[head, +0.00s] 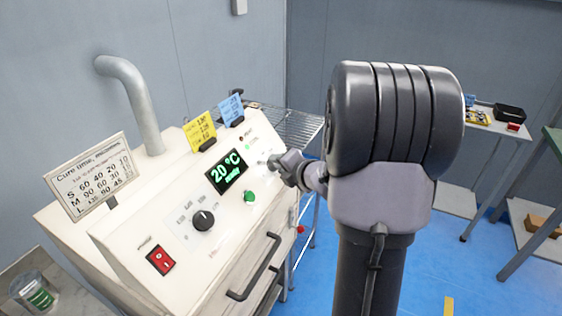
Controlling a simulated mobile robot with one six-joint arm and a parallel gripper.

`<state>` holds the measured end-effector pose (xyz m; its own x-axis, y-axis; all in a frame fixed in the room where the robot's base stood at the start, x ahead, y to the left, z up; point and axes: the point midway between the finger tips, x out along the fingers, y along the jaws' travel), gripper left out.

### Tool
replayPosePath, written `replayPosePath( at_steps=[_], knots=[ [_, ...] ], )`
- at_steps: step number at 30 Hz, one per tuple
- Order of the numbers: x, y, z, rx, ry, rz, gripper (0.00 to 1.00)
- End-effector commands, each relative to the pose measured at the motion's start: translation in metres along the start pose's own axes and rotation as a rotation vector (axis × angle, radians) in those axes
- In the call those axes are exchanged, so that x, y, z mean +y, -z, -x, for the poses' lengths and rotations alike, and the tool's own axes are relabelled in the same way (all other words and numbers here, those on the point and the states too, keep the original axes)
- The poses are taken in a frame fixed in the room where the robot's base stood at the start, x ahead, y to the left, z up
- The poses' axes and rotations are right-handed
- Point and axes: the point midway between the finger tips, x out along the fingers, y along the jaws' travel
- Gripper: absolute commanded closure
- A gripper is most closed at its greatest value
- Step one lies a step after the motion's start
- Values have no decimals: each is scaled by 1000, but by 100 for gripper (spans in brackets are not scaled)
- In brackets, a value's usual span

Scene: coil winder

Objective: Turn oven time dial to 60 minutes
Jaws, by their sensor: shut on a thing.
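The white oven (140,240) stands at the left with a sloped control panel. My gripper (277,163) is at the panel's right part, just right of the display. It is shut on a small part there, which the jaws mostly hide; this appears to be a dial, and its setting cannot be read. A black dial (203,220) with a printed scale sits left of the display, clear of my gripper. Its markings are too small to read surely. The display (226,172) shows 20 °C in green, with a smaller word below.
A cure time card (93,176) stands on the oven's left. Yellow (200,129) and blue (230,109) cards stand at the back. A red switch (161,260), green button (249,197) and door handle (256,268) are nearby. A grey pipe (131,95) rises behind.

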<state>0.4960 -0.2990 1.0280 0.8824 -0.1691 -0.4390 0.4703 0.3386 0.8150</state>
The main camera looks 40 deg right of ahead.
Motion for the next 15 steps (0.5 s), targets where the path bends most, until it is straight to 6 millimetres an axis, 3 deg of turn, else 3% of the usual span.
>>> replayPosePath(
  at_steps=[15],
  knots=[
    [14,-4,3,-26,247,-421,100]
  ],
)
